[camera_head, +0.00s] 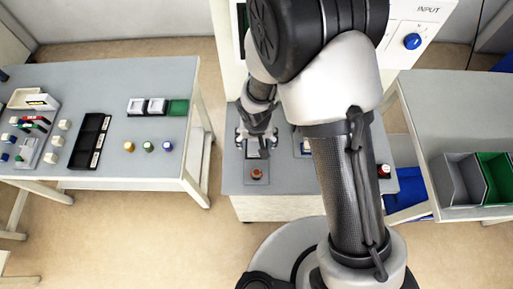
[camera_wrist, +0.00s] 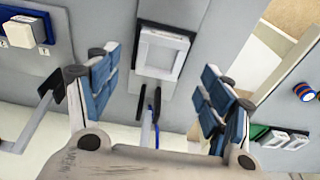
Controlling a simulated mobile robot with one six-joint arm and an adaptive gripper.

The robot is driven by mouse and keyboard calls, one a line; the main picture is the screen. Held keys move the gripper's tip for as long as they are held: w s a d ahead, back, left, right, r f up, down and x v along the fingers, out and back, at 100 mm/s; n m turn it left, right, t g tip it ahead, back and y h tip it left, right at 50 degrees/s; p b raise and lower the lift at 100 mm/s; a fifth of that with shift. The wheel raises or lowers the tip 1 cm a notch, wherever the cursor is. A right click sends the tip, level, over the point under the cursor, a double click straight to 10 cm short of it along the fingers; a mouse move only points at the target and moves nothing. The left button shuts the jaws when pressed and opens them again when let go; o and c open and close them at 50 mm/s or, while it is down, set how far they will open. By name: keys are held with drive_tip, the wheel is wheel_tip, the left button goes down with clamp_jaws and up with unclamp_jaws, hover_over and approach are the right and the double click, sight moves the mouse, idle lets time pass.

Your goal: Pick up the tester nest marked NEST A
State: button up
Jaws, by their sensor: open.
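A pale square nest (camera_wrist: 160,54) with a raised rim and a dark strip along one edge sits on the grey bench top in the wrist view. In the head view it shows only partly (camera_head: 252,153), under my gripper. Its marking is not legible, so I cannot confirm NEST A. My gripper (camera_head: 257,138) is above it. In the wrist view the blue-padded fingers of my gripper (camera_wrist: 157,90) are spread wide and empty, with the nest in the gap beyond the tips. No finger visibly touches it.
A red button (camera_head: 257,174) stands in front of the nest. A second fixture (camera_head: 303,150) is partly hidden behind my arm. A left table (camera_head: 90,80) carries small parts and trays. Grey and green bins (camera_head: 465,183) stand at right. A blue panel (camera_wrist: 20,32) shows in the wrist view.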

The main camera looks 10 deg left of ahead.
sight(256, 147)
drive_tip(key=f+b, duration=0.1)
drive_tip(key=f, duration=0.1)
drive_tip(key=f+b, duration=0.1)
drive_tip(key=f, duration=0.1)
drive_tip(key=shift+w+f, duration=0.2)
drive_tip(key=shift+f, duration=0.05)
drive_tip(key=shift+r, duration=0.1)
drive_tip(key=shift+c, duration=0.3)
drive_tip(key=c, duration=1.2)
drive_tip(key=shift+r, duration=0.1)
